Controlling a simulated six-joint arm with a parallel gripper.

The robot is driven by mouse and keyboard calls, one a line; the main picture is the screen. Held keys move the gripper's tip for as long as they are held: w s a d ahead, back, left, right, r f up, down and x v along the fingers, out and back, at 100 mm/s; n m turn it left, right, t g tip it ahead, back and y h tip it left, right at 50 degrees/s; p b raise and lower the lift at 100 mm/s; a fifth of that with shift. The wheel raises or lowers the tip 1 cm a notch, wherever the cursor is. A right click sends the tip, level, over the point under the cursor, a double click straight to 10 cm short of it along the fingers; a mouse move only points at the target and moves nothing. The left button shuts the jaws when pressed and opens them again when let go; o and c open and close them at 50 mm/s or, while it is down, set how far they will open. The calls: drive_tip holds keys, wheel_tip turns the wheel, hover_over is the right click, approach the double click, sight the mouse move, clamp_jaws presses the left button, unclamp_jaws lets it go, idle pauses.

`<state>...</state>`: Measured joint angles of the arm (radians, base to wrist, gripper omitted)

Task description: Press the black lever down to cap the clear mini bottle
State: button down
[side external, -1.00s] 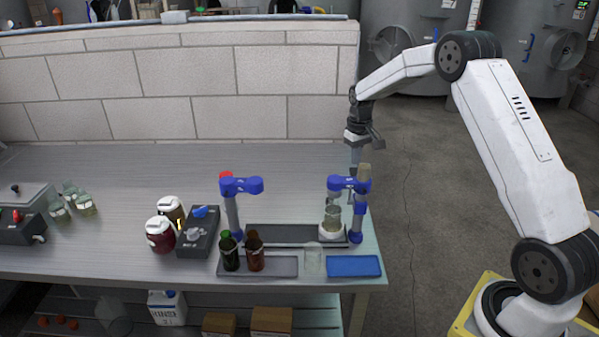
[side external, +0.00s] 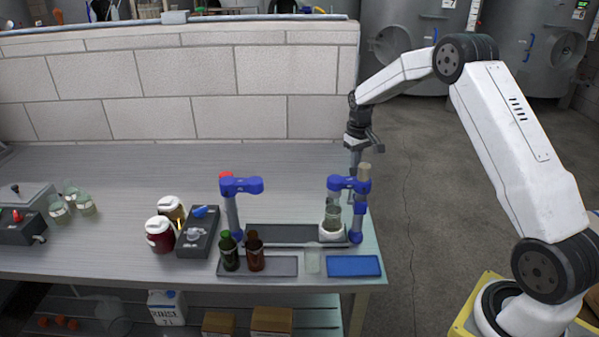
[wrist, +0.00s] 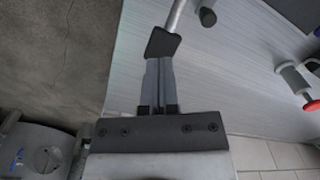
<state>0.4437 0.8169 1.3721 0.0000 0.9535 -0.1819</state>
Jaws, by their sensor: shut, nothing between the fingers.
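A small clear bottle (side external: 331,221) stands upright on the white base under that head. My gripper (side external: 355,172) is behind and above this capper, pointing down, with its fingers shut and empty. In the wrist view the shut fingers (wrist: 160,68) reach the black lever grip (wrist: 163,43), which sits on a grey metal rod. The grip overlaps the fingertips there; I cannot tell whether they touch. The lever is not clearly seen in the side view.
A second blue capper (side external: 240,186) with a red knob stands left. In front are a grey tray (side external: 280,272) with two dark bottles, a clear glass (side external: 313,262) and a blue tray (side external: 353,266). Two lidded jars and a dark box stand further left. The table's right edge is close.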

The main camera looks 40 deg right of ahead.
sight(355, 171)
drive_tip(key=shift+f, duration=1.25)
idle(1.0)
drive_tip(key=shift+s+a+f, duration=0.15)
drive_tip(key=shift+s+f, duration=0.05)
drive_tip(key=shift+f, duration=0.85)
idle(2.2)
drive_tip(key=shift+w+r, duration=0.1)
drive_tip(key=shift+r, duration=4.55)
